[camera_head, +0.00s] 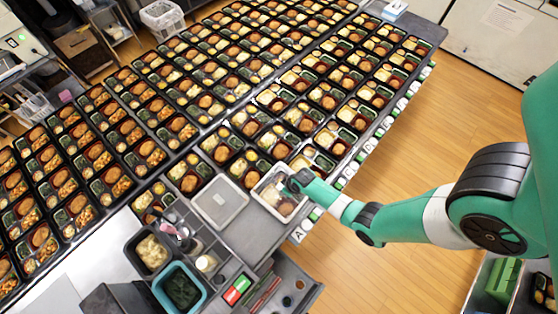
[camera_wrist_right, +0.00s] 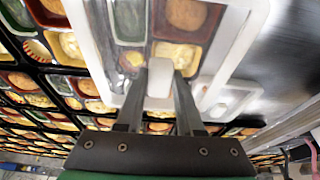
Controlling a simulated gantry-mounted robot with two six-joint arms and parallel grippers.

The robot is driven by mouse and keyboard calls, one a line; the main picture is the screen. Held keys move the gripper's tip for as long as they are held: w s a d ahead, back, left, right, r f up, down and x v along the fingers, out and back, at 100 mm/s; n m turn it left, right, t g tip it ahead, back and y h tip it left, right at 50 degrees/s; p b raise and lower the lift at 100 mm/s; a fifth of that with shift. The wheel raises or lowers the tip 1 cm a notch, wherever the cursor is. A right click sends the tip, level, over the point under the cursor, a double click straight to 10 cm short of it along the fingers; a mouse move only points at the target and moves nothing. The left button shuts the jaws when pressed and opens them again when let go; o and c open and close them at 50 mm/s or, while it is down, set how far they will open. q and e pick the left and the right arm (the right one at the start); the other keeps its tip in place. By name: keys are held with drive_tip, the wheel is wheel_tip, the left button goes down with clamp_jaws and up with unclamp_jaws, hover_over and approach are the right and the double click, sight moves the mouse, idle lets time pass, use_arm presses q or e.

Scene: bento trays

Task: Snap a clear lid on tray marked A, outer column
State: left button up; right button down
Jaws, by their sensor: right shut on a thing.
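My right gripper (camera_head: 293,186) is shut on a clear lid (camera_head: 268,202) with a whitish rim. In the right wrist view, the two fingers (camera_wrist_right: 159,84) pinch a pale part of the lid (camera_wrist_right: 238,48). Food compartments show through it, so the lid is over a black bento tray (camera_wrist_right: 187,30). I cannot tell whether its rim is seated on the tray. A label marked A (camera_head: 299,235) is at the counter's right edge, just below the lid. A flat whitish lid or stack of lids (camera_head: 219,203) lies left of the gripper. My left gripper is not in view.
Rows of filled trays (camera_head: 327,97) cover the counter beyond the gripper. More white labels (camera_head: 352,170) line its right edge. At the front are a grey tub (camera_head: 131,252), a teal tub (camera_head: 159,291) and a red and green item (camera_head: 237,290). Floor (camera_head: 455,120) is open to the right.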

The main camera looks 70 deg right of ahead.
drive_tip(key=shift+s+d+f+b, duration=0.1)
drive_tip(key=shift+f+b, duration=1.05)
drive_tip(key=shift+f, duration=0.65)
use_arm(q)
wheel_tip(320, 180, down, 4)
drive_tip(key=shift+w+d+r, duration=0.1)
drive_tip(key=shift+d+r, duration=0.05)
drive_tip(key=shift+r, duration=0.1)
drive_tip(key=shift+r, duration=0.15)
use_arm(e)
drive_tip(key=shift+f, duration=0.1)
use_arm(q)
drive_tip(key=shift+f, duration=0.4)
use_arm(e)
drive_tip(key=shift+f, duration=0.3)
use_arm(q)
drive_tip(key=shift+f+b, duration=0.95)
drive_tip(key=shift+b, duration=0.25)
use_arm(e)
drive_tip(key=shift+f, duration=1.05)
drive_tip(key=shift+f, duration=0.1)
